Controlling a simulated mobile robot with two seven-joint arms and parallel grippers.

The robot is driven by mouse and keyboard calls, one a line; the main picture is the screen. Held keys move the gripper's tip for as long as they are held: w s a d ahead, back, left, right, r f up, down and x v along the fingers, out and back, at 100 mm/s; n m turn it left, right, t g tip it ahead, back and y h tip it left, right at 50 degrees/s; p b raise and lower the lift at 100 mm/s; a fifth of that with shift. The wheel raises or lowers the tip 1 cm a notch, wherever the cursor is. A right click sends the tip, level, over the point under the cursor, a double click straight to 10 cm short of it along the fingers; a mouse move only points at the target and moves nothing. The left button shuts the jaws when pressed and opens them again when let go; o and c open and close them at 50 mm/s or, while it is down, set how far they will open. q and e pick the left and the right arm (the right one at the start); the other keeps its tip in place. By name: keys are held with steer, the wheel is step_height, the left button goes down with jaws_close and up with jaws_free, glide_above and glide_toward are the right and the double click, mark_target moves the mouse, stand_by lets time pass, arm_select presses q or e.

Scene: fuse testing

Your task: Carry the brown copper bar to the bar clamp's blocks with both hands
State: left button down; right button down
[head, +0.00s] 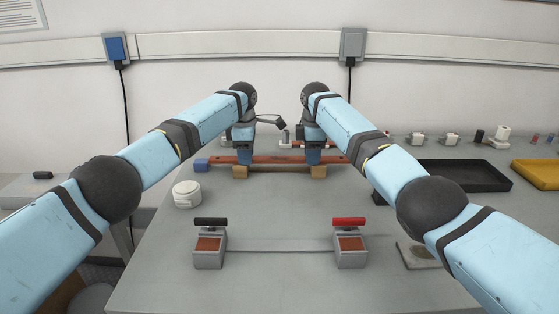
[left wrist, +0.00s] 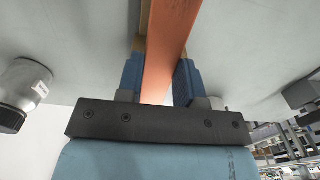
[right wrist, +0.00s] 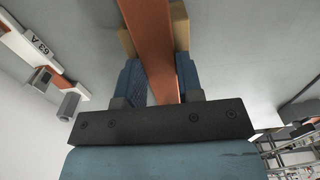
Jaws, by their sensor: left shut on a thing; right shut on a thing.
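The brown copper bar (head: 278,159) lies left to right at the back of the table, over two wooden blocks, left (head: 240,172) and right (head: 318,172). My left gripper (head: 245,158) is shut on the bar near the left block; the bar runs between its blue fingers in the left wrist view (left wrist: 165,60). My right gripper (head: 313,156) is shut on the bar near the right block; the bar also shows in the right wrist view (right wrist: 155,50). The bar clamp's two grey blocks stand nearer the front, the left with a black handle (head: 208,258) and the right with a red handle (head: 351,258).
A white round container (head: 187,194) stands left of the bar. A blue block (head: 201,165) is near the bar's left end. The table between the bar and the clamp is clear.

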arm_select(q)
steer(key=shift+r, duration=0.15)
arm_select(e)
steer(key=shift+r, duration=0.15)
